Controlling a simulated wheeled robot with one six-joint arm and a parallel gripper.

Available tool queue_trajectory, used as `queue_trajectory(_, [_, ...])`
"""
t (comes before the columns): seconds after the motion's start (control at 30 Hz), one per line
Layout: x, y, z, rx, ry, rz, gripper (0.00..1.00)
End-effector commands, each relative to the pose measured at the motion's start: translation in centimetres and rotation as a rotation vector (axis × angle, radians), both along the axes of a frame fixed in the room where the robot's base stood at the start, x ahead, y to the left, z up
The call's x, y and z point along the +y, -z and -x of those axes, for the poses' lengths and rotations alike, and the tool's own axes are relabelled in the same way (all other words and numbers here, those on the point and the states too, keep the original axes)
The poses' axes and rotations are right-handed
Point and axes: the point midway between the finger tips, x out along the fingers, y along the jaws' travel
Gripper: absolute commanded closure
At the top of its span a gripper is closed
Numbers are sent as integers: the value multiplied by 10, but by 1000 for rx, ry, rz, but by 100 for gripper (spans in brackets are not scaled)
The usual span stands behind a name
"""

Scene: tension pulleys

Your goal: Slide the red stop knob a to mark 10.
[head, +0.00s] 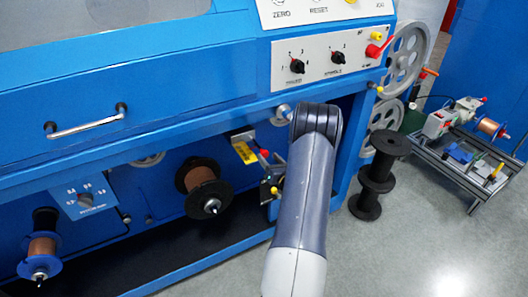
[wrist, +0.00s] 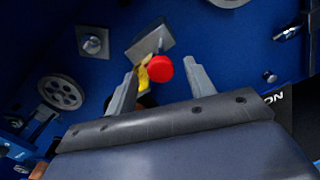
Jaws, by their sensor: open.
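A round red knob (wrist: 159,68) is in the wrist view, in front of a yellow scale piece (wrist: 145,78) and below a grey metal bracket (wrist: 150,42). My gripper (wrist: 161,70) is open, with one finger to each side of the knob in the picture. I cannot tell whether either finger touches it. In the head view a small red knob (head: 265,154) shows beside a yellow scale (head: 245,152), left of my arm. The scale's marks are too small to read. My gripper is hidden behind my arm in the head view.
Wire spools (head: 200,185) sit in the blue machine's lower bay, left of my arm. A black spool stand (head: 378,180) and a metal-framed bench unit (head: 470,150) stand right. Grey floor is clear in front.

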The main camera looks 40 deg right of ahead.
Motion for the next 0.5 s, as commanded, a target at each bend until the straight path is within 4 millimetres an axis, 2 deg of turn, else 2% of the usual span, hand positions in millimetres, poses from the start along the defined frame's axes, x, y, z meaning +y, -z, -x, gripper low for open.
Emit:
queue_trajectory(0.03, [2,0,11,2,2,-3,49])
queue_trajectory(0.2, [8,0,37,2,3,-1,49])
queue_trajectory(0.33, [11,-1,46,0,0,1,49])
queue_trajectory(0.5, [12,0,49,0,-1,1,49])
